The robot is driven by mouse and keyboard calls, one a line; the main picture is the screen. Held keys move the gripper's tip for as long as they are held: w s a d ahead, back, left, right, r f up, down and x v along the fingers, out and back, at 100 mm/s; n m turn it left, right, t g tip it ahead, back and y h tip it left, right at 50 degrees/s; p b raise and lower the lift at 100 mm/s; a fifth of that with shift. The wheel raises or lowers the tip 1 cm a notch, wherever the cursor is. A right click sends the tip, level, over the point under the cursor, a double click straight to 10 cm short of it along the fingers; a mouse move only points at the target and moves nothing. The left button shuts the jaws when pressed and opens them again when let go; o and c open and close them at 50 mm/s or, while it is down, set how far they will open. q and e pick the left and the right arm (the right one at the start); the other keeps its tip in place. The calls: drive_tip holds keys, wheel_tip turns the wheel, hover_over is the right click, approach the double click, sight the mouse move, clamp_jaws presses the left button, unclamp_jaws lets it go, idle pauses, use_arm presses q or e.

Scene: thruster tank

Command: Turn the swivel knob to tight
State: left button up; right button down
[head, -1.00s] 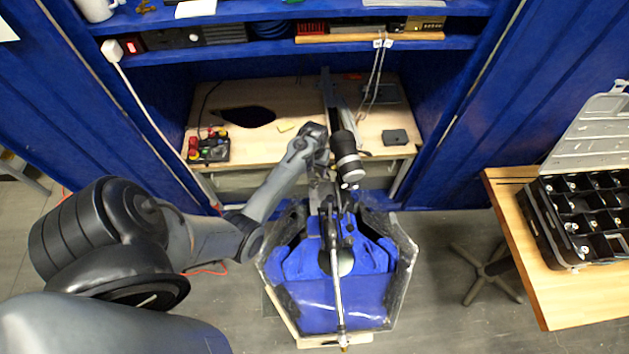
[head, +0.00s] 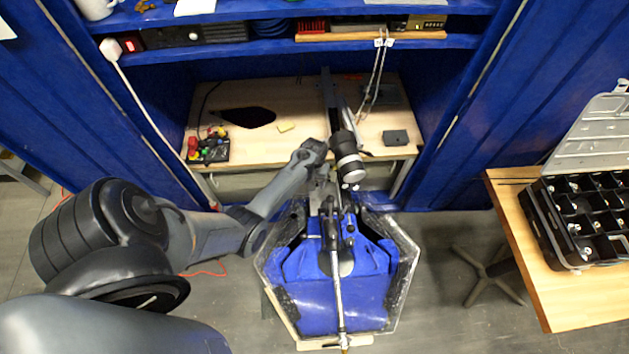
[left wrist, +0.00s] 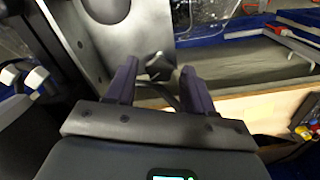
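In the left wrist view a small dark knob (left wrist: 158,66), likely the swivel knob, stands by a grey metal plate (left wrist: 100,45). My left gripper (left wrist: 160,72) is open, one finger on each side of the knob in the picture; I see gaps between the fingers and the knob. Whether the knob is at their depth is hard to tell. In the head view my left arm reaches to the metal fixture (head: 332,225) above the blue hexagonal tank (head: 335,300); the fingers and the knob are too small or hidden there. My right gripper is not in view.
A black cylinder with a white band (head: 347,160) stands close to my left wrist. A wooden bench (head: 285,145) with a button box (head: 208,148) lies behind. A wooden table (head: 525,255) with a compartment case (head: 585,220) is at the right.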

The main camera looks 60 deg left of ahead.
use_arm(q)
drive_tip(key=c, duration=0.9)
